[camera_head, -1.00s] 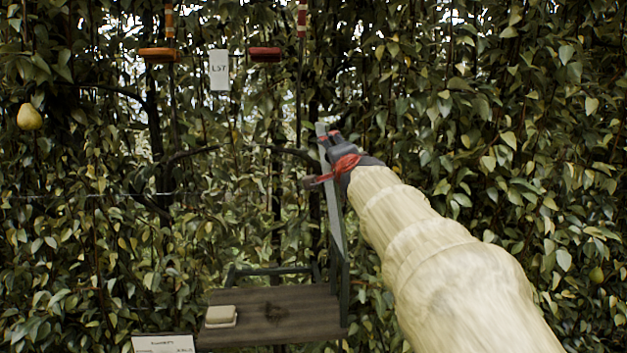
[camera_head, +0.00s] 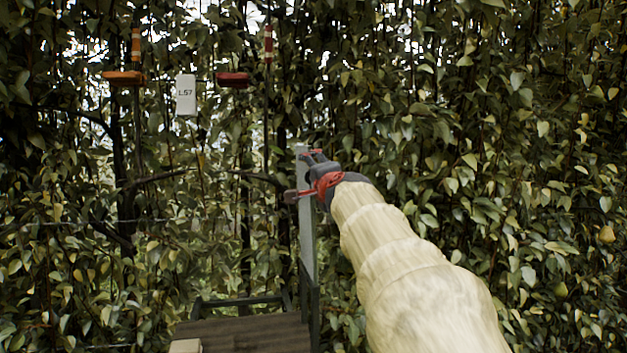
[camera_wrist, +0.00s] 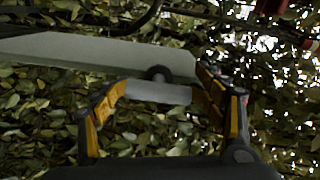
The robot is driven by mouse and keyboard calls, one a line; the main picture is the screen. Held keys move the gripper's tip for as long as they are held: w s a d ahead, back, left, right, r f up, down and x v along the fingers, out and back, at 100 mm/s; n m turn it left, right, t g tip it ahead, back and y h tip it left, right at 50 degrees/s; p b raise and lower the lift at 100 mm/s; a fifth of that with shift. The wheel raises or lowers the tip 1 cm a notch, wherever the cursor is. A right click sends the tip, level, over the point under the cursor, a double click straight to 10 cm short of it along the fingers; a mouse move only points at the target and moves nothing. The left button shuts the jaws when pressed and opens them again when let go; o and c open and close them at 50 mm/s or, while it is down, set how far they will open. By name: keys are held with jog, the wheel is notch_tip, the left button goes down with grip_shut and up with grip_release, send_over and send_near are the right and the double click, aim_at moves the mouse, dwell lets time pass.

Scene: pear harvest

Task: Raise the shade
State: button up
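A flat grey lever (camera_head: 307,235) stands up from the right side of the dark frame. My gripper (camera_head: 302,172) is at its upper end, seen from behind. In the wrist view the lever (camera_wrist: 70,50) crosses from the left, with a dark round piece near its end. A short pale grey handle (camera_wrist: 158,93) lies between the yellow-lined fingers of my gripper (camera_wrist: 160,95) and fills the gap. Exact finger contact is hard to see. No shade cloth can be made out.
A dark wooden shelf (camera_head: 240,336) with a pale block (camera_head: 185,346) is below. An orange handle (camera_head: 124,78) and a red handle (camera_head: 233,79) hang at upper left around a white L57 tag (camera_head: 186,95). Dense leaves fill the background.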

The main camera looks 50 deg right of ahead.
jog(key=shift+o, duration=1.2)
jog(key=v, duration=1.2)
jog(key=a+f+n+g+y, duration=0.35)
jog(key=f+n, duration=0.25)
jog(key=f, duration=0.9)
jog(key=s+a+f+n+g+y, duration=0.2)
jog(key=a+f+n, duration=0.2)
jog(key=a+f, duration=0.4)
jog(key=s+a+f+n+g+y, duration=0.1)
jog(key=s+a+f+n+y, duration=0.15)
jog(key=a+f, duration=0.55)
jog(key=s+a+f+n+g+y, duration=0.1)
jog(key=s+a+f+n, duration=0.3)
jog(key=a+f, duration=0.3)
jog(key=s+a+f+n+g+y, duration=0.1)
jog(key=s+a+f+n+g, duration=0.1)
jog(key=s+a+f+n, duration=0.3)
jog(key=shift+a+f, duration=1.1)
jog(key=shift+a, duration=0.05)
